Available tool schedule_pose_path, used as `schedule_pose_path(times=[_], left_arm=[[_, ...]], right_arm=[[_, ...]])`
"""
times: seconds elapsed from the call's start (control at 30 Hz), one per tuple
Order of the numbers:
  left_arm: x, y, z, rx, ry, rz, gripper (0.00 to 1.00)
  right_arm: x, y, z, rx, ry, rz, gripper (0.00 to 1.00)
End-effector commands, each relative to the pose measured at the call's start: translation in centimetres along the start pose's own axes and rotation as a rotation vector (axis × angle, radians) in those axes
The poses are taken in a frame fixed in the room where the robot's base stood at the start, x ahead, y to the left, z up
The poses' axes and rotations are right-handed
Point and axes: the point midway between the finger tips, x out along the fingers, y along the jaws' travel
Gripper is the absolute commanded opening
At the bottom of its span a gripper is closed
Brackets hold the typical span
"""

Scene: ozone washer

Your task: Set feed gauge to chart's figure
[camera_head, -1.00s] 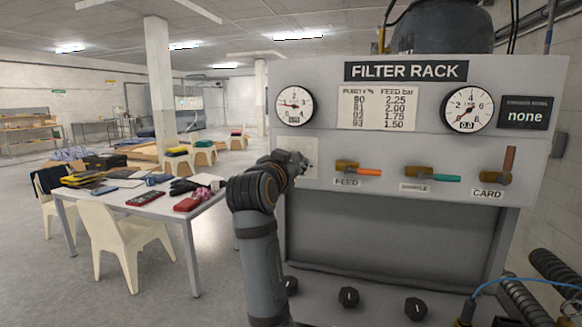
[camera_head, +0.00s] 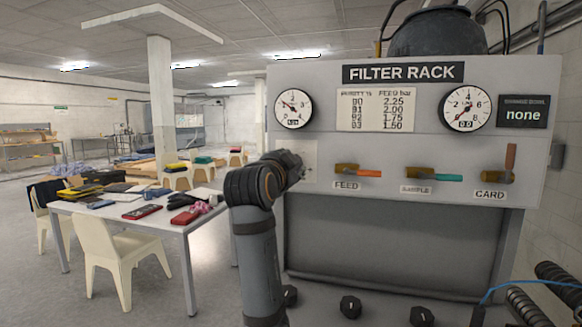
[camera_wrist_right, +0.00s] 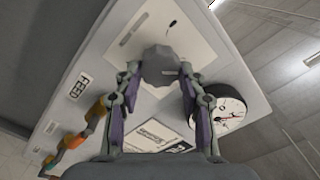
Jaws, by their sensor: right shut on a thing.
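The feed gauge (camera_head: 293,109) is the round white dial at the rack's upper left; its needle points up and left, and its small number is too blurred to read. The chart (camera_head: 376,109) pairs purity 90, 91, 92, 93 with feed 2.25, 2.00, 1.75, 1.50 bar. In the right wrist view, my right gripper (camera_wrist_right: 157,88) is shut on a grey faceted knob (camera_wrist_right: 158,62) on a pale plate, with the gauge (camera_wrist_right: 224,112) to its right. In the head view my right arm hides the knob and fingers. My left gripper is not in view.
The FEED valve (camera_head: 357,170), sample valve (camera_head: 432,175) and CARD valve (camera_head: 497,174) stick out right of my right arm. The right gauge (camera_head: 467,108) reads 0.0; a display (camera_head: 523,114) reads "none". A cluttered table (camera_head: 150,225) stands left.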

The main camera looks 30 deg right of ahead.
Motion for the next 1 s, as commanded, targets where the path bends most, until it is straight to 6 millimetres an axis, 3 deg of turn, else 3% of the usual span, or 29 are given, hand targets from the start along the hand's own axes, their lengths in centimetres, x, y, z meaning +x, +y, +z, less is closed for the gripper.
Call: schedule_pose_path(times=[0.33,0.37,0.53,1.0], left_arm=[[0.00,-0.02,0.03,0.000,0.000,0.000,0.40],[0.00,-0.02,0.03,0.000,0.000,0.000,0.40],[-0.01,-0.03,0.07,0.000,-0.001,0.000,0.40],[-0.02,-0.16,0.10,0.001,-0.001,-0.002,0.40]], right_arm=[[0.03,-0.04,0.08,0.001,-0.002,-0.001,0.09],[0.03,-0.04,0.08,0.001,-0.002,-0.001,0.41],[0.02,-0.03,0.05,0.001,-0.001,-0.001,0.63],[0.00,-0.03,0.00,0.000,0.000,0.000,0.63]])
